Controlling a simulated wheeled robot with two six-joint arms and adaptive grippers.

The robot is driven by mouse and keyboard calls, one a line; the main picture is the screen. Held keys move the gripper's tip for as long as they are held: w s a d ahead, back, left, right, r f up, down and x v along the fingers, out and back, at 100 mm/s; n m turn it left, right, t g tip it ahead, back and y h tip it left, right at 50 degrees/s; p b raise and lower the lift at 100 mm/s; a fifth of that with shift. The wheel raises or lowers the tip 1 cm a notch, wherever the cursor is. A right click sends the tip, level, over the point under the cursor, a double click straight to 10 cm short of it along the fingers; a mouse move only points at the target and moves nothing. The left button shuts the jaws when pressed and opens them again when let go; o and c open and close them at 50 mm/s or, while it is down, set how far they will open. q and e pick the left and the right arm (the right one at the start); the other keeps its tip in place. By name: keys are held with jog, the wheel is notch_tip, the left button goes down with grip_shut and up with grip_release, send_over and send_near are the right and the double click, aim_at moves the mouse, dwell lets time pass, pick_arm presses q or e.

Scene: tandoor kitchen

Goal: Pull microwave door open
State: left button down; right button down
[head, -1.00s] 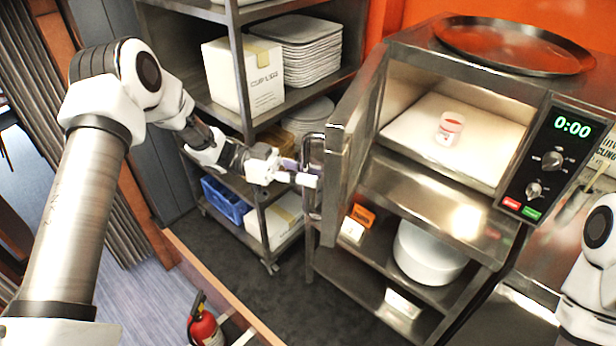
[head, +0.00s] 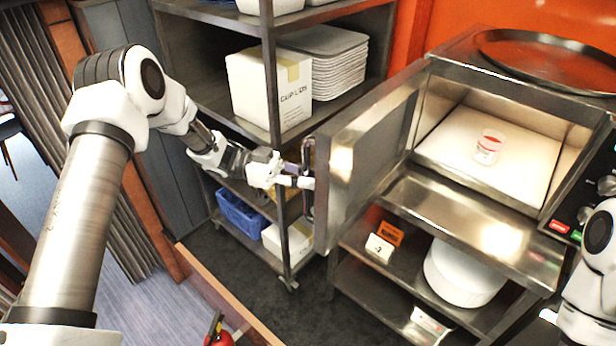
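The microwave (head: 505,205) stands on a steel shelf unit at the right, and its cavity is in plain view. Its door (head: 367,150) stands well open, swung out to the left. A clear cup with red markings (head: 488,147) stands on the pale cavity floor. My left gripper (head: 302,182) is at the door handle (head: 307,190) on the door's outer edge; its fingers look to be around the handle, though the far finger is partly hidden.
A steel rack behind holds a white carton (head: 268,90), stacked trays (head: 325,60) and a blue crate (head: 240,213). A round tray (head: 550,60) lies on the microwave. A fire extinguisher (head: 217,332) is at the bottom.

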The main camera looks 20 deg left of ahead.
pick_arm(q)
jog(key=c, duration=1.1)
grip_release()
jog(key=shift+s, duration=0.1)
jog(key=shift+a, duration=0.1)
jog(key=a, duration=1.2)
jog(key=shift+s, duration=0.35)
